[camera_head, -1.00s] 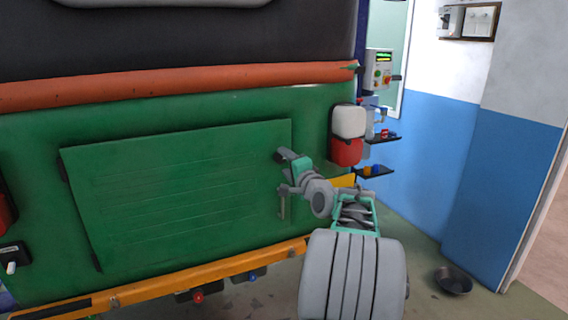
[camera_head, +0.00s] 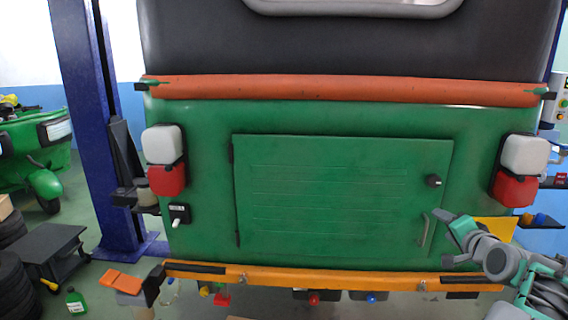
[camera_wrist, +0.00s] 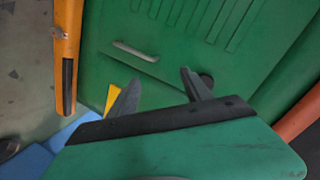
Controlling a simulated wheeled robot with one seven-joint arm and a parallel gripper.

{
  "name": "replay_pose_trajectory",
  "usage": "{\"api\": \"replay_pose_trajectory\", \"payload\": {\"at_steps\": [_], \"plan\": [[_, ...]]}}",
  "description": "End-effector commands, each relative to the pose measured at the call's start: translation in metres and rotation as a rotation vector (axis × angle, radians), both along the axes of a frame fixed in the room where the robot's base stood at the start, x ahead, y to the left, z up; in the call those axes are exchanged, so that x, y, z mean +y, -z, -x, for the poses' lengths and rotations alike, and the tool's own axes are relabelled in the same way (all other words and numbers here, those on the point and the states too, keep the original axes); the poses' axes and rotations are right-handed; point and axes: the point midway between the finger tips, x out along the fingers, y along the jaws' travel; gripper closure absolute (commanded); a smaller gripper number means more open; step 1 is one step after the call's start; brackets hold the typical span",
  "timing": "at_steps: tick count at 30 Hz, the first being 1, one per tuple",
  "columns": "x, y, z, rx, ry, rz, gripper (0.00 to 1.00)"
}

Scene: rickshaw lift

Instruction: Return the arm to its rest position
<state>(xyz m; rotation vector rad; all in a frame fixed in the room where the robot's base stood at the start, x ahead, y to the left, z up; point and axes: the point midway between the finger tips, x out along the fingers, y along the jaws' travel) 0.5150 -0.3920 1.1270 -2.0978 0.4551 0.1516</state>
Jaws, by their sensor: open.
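My gripper is open and empty; in the wrist view its two dark fingers (camera_wrist: 160,80) stand apart over the green rear panel. In the head view my arm comes in at the lower right, and my gripper (camera_head: 455,237) is in front of the panel's right edge. The green hatch (camera_head: 335,195) is closed flush with the vehicle's back. Its thin metal handle (camera_head: 424,229) is just left of my gripper, and the handle also shows past the fingertips in the wrist view (camera_wrist: 136,51). A black knob (camera_head: 433,181) sits above the handle. Whether the fingers touch the panel cannot be told.
An orange bumper (camera_head: 330,278) runs low across the rickshaw. The right tail lamp (camera_head: 515,190) is close to my arm. Some floor there is clear.

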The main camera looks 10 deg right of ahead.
Motion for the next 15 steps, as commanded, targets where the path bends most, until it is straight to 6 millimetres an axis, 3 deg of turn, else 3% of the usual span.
{"api": "replay_pose_trajectory", "payload": {"at_steps": [1,3,6,9,11,15], "plan": [[0.0,0.038,0.012,0.126,-0.011,0.023,0.43],[0.004,0.089,0.038,0.311,-0.037,0.048,0.43],[0.018,0.151,0.083,0.554,-0.09,0.049,0.43],[0.041,0.193,0.136,0.769,-0.151,0.026,0.43],[0.064,0.21,0.164,0.886,-0.205,0.008,0.43],[0.141,0.228,0.212,1.123,-0.366,-0.013,0.43]]}}
